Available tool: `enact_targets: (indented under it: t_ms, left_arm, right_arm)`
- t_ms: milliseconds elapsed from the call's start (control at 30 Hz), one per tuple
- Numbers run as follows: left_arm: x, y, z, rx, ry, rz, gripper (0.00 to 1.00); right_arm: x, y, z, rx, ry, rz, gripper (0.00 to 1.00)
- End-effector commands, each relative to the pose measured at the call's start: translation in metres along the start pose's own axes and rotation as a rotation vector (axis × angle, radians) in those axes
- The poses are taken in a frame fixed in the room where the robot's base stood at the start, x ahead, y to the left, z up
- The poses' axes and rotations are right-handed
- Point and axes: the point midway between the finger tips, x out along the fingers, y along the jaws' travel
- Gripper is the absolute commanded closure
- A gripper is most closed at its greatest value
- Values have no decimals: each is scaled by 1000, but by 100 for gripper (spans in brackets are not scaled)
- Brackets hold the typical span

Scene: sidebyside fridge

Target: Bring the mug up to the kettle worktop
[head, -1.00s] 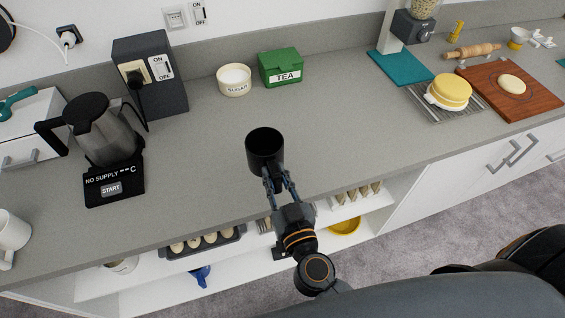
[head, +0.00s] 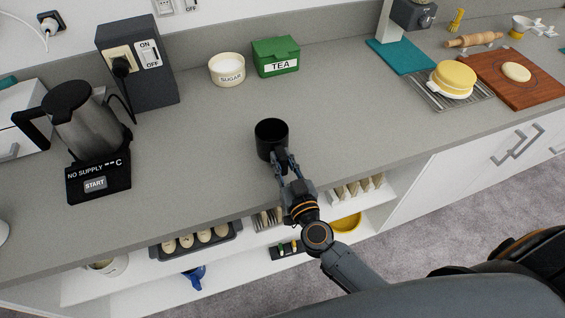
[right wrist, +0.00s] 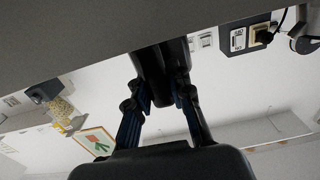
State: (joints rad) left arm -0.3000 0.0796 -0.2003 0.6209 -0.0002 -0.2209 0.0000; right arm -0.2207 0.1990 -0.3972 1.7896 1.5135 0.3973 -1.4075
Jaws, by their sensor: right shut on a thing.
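The black mug (head: 271,138) is upright over the worktop (head: 205,150), right of the kettle and in front of the sugar pot. I cannot tell whether its base touches the surface. My right gripper (head: 281,160) is shut on the mug's near side. In the right wrist view, the dark mug (right wrist: 153,68) sits between the fingers, against the grey worktop (right wrist: 75,45). The steel kettle (head: 88,122) stands on its black base (head: 98,184) at the left, whose display reads "NO SUPPLY". My left gripper is out of view.
A sugar pot (head: 227,71), a green tea box (head: 276,57) and a dark socket box (head: 138,68) stand at the back. A cake on a rack (head: 451,82) and a wooden board (head: 515,80) are at the right. An open shelf below holds an egg tray (head: 196,241). Worktop around the mug is clear.

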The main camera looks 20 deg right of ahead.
Motion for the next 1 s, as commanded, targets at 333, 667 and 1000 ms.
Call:
enact_targets:
  t_ms: [333, 667, 1000]
  left_arm:
    - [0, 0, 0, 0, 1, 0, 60]
    - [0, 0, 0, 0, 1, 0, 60]
    - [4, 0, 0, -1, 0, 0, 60]
  right_arm:
    - [0, 0, 2, -1, 0, 0, 71]
    - [0, 0, 1, 0, 0, 0, 57]
    - [-37, 0, 1, 0, -4, 0, 57]
